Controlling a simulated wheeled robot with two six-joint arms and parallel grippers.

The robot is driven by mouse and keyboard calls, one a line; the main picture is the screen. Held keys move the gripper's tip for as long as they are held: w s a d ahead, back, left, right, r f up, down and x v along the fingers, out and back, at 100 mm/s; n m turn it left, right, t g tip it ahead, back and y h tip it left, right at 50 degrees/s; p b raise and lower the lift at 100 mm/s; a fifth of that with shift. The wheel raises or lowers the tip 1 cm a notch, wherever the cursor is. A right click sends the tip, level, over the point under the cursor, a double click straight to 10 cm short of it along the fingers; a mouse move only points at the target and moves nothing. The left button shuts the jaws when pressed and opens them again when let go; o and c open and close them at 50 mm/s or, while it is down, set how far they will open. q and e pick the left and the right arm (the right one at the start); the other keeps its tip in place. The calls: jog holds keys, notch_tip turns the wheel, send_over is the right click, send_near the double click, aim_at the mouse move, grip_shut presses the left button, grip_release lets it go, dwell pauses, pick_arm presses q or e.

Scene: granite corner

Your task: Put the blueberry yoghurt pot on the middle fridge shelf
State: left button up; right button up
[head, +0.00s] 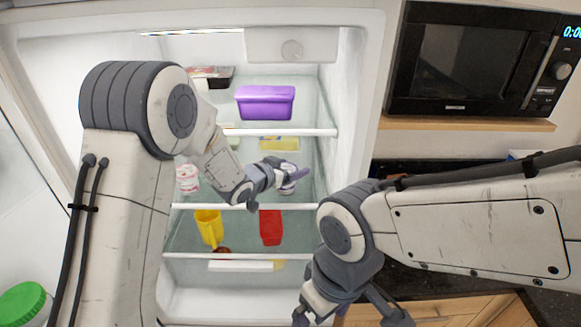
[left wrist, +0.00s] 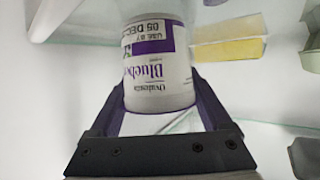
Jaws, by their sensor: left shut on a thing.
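The blueberry yoghurt pot (head: 288,186) is white with a purple band. It fills the middle of the left wrist view (left wrist: 158,70), between the two fingers. My left gripper (head: 283,176) is shut on it, inside the open fridge at the level of the middle shelf (head: 235,206). I cannot tell whether the pot's base touches the shelf. The gripper hides part of the pot in the head view. My right gripper (head: 352,316) is open and empty, low in front of the fridge's right side and the counter.
A white and red pot (head: 187,178) stands left on the middle shelf. A purple tub (head: 265,102) and a dark tray (head: 212,76) are on the top shelf. A yellow jug (head: 208,227) and a red container (head: 270,227) are below. A microwave (head: 460,60) is at right.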

pick_arm(q)
jog(key=shift+f, duration=0.2)
jog(key=o, duration=1.5)
jog(key=shift+r, duration=0.25)
jog(key=shift+s+a, duration=0.2)
jog(key=b+v, duration=0.2)
jog(key=v, duration=0.9)
jog(key=shift+s+a+r+b, duration=0.1)
jog(key=shift+s+r+b, duration=0.1)
jog(key=shift+b, duration=0.1)
jog(key=shift+f, duration=0.1)
